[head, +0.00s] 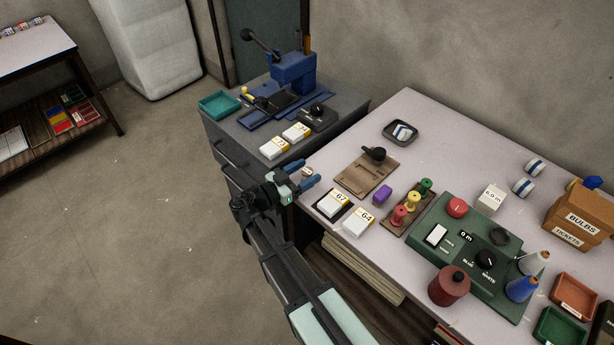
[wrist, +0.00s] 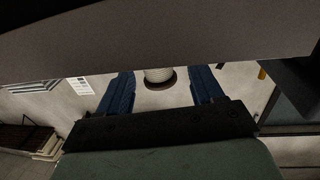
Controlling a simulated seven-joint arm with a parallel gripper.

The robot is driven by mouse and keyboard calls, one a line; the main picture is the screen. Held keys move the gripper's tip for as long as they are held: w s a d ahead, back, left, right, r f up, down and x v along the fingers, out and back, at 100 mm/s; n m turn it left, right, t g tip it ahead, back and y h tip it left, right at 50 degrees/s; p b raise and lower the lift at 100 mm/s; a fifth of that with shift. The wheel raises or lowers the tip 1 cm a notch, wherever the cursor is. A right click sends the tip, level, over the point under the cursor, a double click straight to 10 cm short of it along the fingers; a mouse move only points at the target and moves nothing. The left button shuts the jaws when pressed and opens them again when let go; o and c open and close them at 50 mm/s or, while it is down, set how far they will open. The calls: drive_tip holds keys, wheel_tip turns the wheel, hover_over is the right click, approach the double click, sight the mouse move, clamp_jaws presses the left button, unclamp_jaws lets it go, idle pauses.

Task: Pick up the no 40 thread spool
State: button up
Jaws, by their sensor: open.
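Three spools, red (head: 399,214), yellow (head: 415,198) and green (head: 426,186), stand on a brown wooden rack (head: 393,229) on the table. I cannot read a number 40 on any of them. Two cone-shaped spools, one white (head: 534,262) and one blue (head: 522,288), stand at the right on the green machine. My gripper (head: 314,175) is open and empty near the table's left edge, left of the rack and apart from it. In the wrist view, a pale ribbed round thing with a dark base (wrist: 160,77) shows between the blue fingers (wrist: 162,90); I cannot tell what it is.
White boxes marked 67 (head: 333,204) and 64 (head: 359,222) and a purple block (head: 383,195) lie between my gripper and the rack. A brown board with a black knob (head: 362,176) is behind them. The green machine (head: 464,248) and a dark red pot (head: 449,287) stand right of the rack.

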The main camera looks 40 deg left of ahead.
sight(307, 171)
drive_tip(key=shift+w, duration=0.45)
drive_tip(key=shift+c, duration=0.2)
drive_tip(key=c, duration=1)
drive_tip(key=shift+r, duration=0.1)
wheel_tip(307, 171, up, 18)
drive_tip(key=shift+f, duration=0.1)
